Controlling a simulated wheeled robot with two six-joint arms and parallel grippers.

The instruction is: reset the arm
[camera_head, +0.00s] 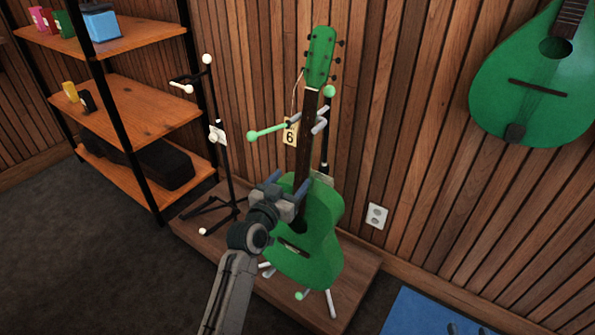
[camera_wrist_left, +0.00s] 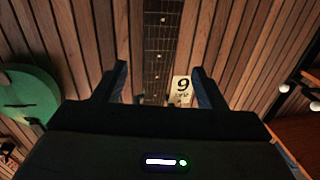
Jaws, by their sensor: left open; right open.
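My left gripper (camera_head: 288,181) is open in front of the green guitar (camera_head: 322,225), near where the neck meets the body. The guitar stands upright on a stand with green-tipped arms (camera_head: 267,132). In the left wrist view the two fingers (camera_wrist_left: 158,80) are apart, with the dark fretted neck (camera_wrist_left: 158,45) showing between them. Whether they touch the neck I cannot tell. My right gripper (camera_head: 467,329) just shows at the bottom edge of the head view, its two fingertips apart and empty.
A number tag (camera_head: 290,134) hangs beside the neck. An empty black stand (camera_head: 230,180) is to the left on the wooden platform (camera_head: 355,290). Shelves (camera_head: 140,110) stand further left. A green instrument (camera_head: 500,85) hangs on the wall. A blue mat (camera_head: 410,315) lies at bottom right.

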